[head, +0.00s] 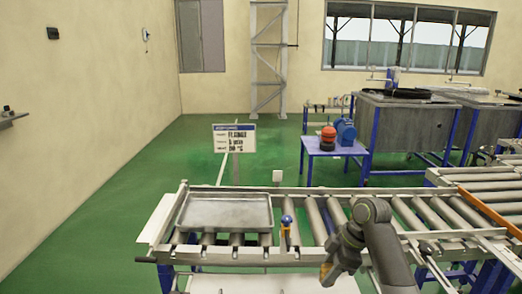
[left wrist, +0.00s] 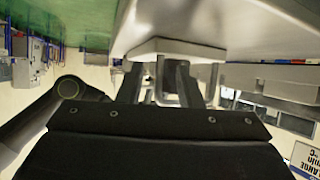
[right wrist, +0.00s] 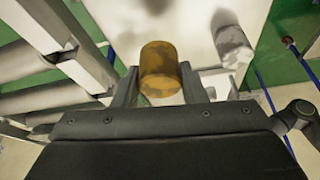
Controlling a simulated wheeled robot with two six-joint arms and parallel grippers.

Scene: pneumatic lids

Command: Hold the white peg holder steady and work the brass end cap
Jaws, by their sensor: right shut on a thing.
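My right gripper (head: 328,268) is low at the front of the roller table in the head view. In the right wrist view (right wrist: 160,88) its fingers are shut on the brass end cap (right wrist: 160,66), a short, worn, brass-coloured cylinder. My left gripper (left wrist: 158,78) shows only in the left wrist view, with its fingers apart. A white block (left wrist: 176,48), which looks like the white peg holder, lies just past these fingertips, with a thin pale post below it. I cannot tell whether the fingers touch it.
A grey metal tray (head: 226,226) lies on the left of the roller table (head: 420,236). A small blue-topped item (head: 287,222) stands right of the tray. Behind are a sign (head: 234,138) and a blue table (head: 335,150). The green floor at left is clear.

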